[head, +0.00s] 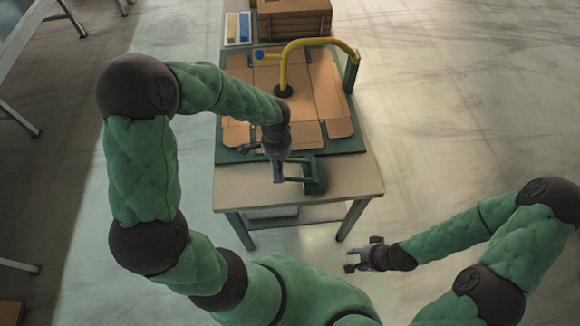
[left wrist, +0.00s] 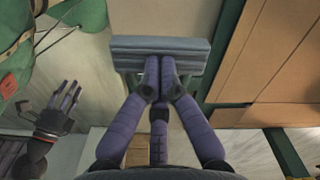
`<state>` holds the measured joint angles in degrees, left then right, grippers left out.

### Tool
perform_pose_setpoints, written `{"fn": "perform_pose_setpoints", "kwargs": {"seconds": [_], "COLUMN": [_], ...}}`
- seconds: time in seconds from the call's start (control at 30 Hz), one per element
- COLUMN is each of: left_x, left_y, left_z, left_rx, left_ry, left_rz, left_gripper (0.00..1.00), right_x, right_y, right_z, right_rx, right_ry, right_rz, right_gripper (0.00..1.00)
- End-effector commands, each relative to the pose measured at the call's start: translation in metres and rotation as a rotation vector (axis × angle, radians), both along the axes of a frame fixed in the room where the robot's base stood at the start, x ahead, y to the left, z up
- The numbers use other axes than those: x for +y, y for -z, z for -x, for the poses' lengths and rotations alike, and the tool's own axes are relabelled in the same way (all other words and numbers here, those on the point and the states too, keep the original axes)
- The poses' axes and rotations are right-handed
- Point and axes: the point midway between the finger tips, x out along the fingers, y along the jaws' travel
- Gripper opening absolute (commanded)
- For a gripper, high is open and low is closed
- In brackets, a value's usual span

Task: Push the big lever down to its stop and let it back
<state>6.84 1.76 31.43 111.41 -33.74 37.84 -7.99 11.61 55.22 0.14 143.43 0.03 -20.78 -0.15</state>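A dark green lever frame (head: 316,176) stands at the front edge of the table, and I take it as the big lever. In the left wrist view its wide grey-blue bar (left wrist: 190,46) lies across the view. My left gripper (head: 279,179) is over the front of the table at this lever. Its fingers (left wrist: 160,62) are shut together, with nothing visible between them. The tips overlap the bar; whether they touch it I cannot tell. My right gripper (head: 358,256) is open and empty, off the table's front. It also shows in the left wrist view (left wrist: 68,97).
A flat cardboard blank (head: 322,85) lies on a green board (head: 345,145) on the table (head: 355,185). A yellow bent arm (head: 318,42) with a dark foot stands over it.

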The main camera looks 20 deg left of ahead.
Motion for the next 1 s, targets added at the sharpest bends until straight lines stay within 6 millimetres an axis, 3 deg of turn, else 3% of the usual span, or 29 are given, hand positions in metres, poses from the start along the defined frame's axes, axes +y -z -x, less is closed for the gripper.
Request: {"fn": "perform_pose_setpoints", "kwargs": {"seconds": [1.0], "left_x": [-0.001], "left_y": [0.046], "left_z": [0.001], "left_rx": [0.003], "left_ry": [0.0], "left_rz": [0.002], "left_gripper": [0.0], "right_x": [0.0], "right_y": [0.036], "right_z": [0.0], "right_rx": [0.0], "right_ry": [0.0], "right_rz": [0.0], "right_gripper": [0.4]}}
